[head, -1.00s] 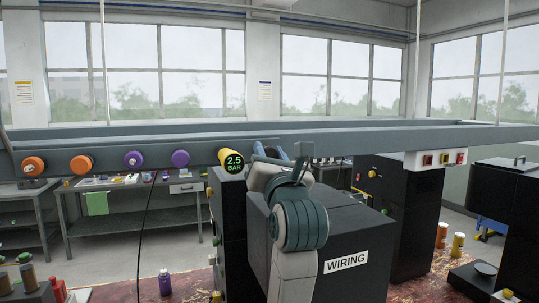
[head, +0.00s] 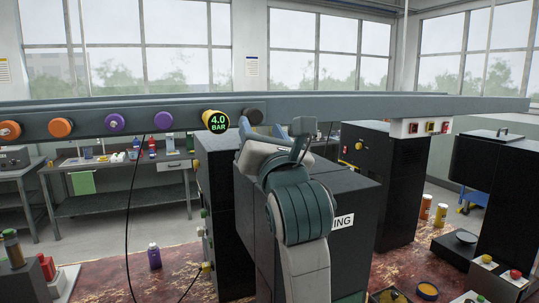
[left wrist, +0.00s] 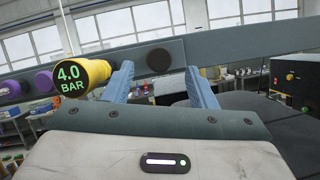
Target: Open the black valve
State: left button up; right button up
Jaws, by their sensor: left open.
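The black valve is a dark round knob (head: 254,115) on the grey beam (head: 330,108), just right of the yellow gauge (head: 215,121), which reads 4.0 BAR. In the left wrist view the black knob (left wrist: 159,61) shows between and beyond the fingertips. My left gripper (head: 263,132) is open, its blue fingers just below the knob in the head view, with nothing seen between them. In the left wrist view the open left gripper (left wrist: 161,82) has one finger on each side of the knob's lower part; I cannot tell if they touch it. My right gripper is not in view.
Two orange knobs (head: 60,127) and two purple knobs (head: 163,120) sit on the beam left of the gauge. A black cabinet (head: 355,205) stands below, behind my arm. A purple bottle (head: 154,256) stands on the reddish surface at the lower left.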

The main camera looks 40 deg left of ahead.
pick_arm(q)
jog(key=shift+b+v, duration=1.05)
jog(key=shift+v, duration=1.4)
jog(key=shift+a, duration=0.1)
